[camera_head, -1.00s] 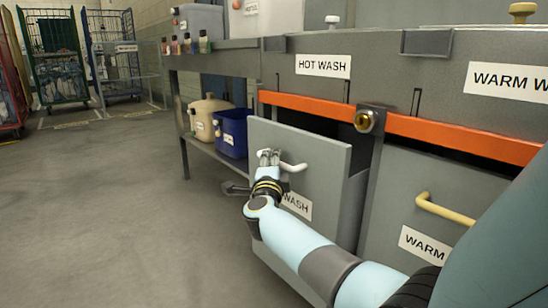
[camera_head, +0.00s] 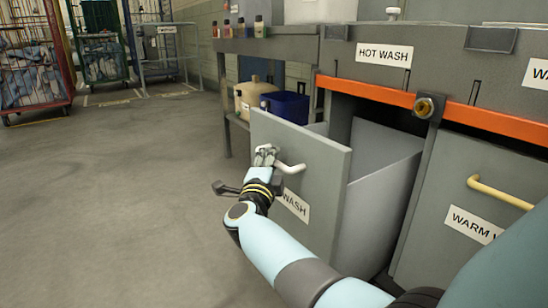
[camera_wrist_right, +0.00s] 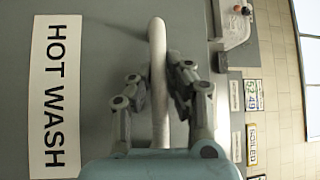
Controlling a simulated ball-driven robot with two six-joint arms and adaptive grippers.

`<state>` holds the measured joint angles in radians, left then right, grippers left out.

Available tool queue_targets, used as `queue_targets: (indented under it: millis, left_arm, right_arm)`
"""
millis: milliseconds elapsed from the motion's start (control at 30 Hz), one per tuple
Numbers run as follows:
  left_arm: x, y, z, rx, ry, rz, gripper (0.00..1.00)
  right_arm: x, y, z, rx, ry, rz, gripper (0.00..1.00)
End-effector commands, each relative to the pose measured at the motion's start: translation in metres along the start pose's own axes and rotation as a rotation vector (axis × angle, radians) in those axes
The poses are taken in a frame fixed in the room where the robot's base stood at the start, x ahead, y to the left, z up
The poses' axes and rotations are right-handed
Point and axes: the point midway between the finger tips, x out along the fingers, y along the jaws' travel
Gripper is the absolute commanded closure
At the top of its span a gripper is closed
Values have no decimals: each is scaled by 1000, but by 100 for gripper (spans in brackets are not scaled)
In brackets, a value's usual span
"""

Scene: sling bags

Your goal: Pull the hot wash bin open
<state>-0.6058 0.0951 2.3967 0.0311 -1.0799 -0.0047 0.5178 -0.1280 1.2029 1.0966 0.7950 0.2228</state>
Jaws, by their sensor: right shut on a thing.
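The hot wash bin (camera_head: 291,160) is a grey bin pulled well out from under the counter, with its front tilted outward and its inner side wall showing. Its white bar handle (camera_head: 291,168) is on the front, above a label partly hidden by my arm. My right gripper (camera_head: 266,155) is shut on that handle. In the right wrist view the fingers (camera_wrist_right: 157,85) close on both sides of the white handle (camera_wrist_right: 158,50), beside the HOT WASH label (camera_wrist_right: 54,96). My left gripper is not in view.
The warm wash bin (camera_head: 455,190) with a yellow handle stands shut to the right. A post with a brass lock (camera_head: 424,107) separates the bins. A blue tub (camera_head: 288,106) and a beige jug sit on the lower shelf. Wheeled cages stand at the back left. The floor at left is clear.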

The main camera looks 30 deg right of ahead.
Motion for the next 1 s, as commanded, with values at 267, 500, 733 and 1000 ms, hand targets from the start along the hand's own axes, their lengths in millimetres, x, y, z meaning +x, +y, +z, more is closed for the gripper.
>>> queue_targets:
  millis: [267, 500, 733, 1000]
  left_arm:
    - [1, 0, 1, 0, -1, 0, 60]
    - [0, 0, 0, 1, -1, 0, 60]
    - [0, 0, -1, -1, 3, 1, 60]
    - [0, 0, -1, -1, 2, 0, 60]
  right_arm:
    - [-3, 6, -1, -5, -1, 10, 100]
    - [-2, 4, 0, -3, 0, 7, 62]
    - [-1, 2, 0, -1, 0, 4, 62]
    - [4, -36, -5, 4, 2, 0, 62]
